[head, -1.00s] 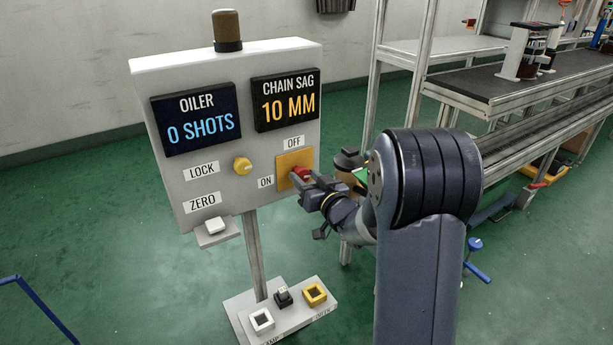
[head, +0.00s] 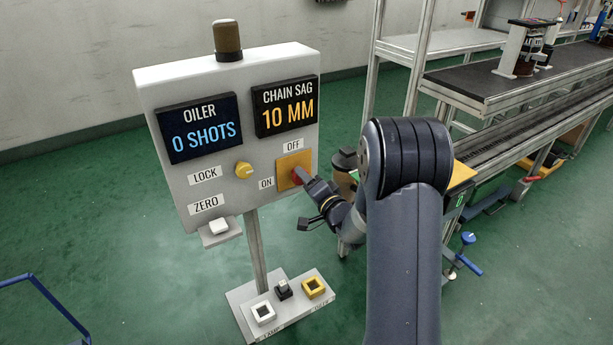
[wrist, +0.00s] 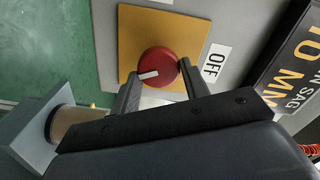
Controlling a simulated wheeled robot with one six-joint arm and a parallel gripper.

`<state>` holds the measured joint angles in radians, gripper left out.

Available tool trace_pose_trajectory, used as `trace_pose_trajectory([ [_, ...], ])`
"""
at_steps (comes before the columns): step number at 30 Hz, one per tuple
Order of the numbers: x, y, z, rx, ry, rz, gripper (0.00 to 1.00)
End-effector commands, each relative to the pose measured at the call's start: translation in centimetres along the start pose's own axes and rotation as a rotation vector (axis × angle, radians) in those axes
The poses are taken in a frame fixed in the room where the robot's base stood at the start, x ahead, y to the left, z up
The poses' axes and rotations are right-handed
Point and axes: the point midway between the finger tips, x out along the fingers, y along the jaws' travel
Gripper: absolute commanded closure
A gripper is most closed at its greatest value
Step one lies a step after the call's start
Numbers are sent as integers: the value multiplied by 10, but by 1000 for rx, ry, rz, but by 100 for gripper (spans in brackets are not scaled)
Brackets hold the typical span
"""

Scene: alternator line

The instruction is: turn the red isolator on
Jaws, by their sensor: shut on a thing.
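The red isolator (head: 297,178) is a round red knob on a yellow-orange plate (head: 294,162) at the lower right of the grey panel. An OFF label is above the plate and an ON label to its left. In the wrist view the red knob (wrist: 157,63) has a white mark pointing left and slightly down, away from the OFF label (wrist: 215,63). My gripper (head: 304,178) is at the knob, and in the wrist view its two fingers (wrist: 160,70) stand on either side of it, shut on it. The ON label is mostly cut off in the wrist view.
The panel (head: 210,205) also carries an OILER display reading 0 SHOTS, a CHAIN SAG display reading 10 MM, a yellow LOCK knob (head: 244,170) and a white ZERO button (head: 218,226). A base with buttons (head: 300,318) stands below. A conveyor line (head: 500,85) is at right.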

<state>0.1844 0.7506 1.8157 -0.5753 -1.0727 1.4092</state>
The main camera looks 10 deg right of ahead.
Motion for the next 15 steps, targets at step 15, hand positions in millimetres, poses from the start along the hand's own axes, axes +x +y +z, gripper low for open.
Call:
trace_pose_trajectory([
  [15, 0, 1, 0, 382, -1, 2, 79],
])
